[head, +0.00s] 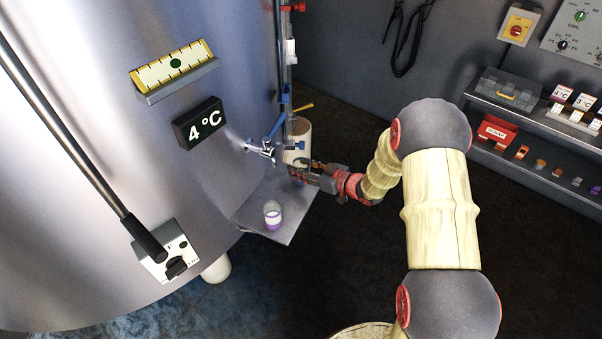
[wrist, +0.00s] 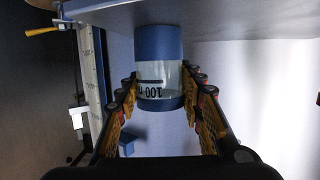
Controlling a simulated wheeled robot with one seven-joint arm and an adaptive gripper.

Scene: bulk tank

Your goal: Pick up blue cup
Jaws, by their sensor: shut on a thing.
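The blue cup (wrist: 159,45) shows in the wrist view between the two fingers, with a clear band marked "100" that appears upside down. My gripper (wrist: 160,92) is shut on it, one finger against each side. In the head view my gripper (head: 303,172) is at the back right of the small metal shelf on the tank, and its fingers mostly hide the cup. In the wrist view the cup's far end overlaps a pale flat surface (wrist: 225,18); I cannot tell whether they touch.
A purple-and-white cup (head: 272,216) stands at the front of the metal shelf (head: 250,205). The tap (head: 262,150) and a cream cylinder (head: 298,138) are close to my gripper. The large steel tank (head: 90,200) fills the left. Wall shelves (head: 540,125) are at right.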

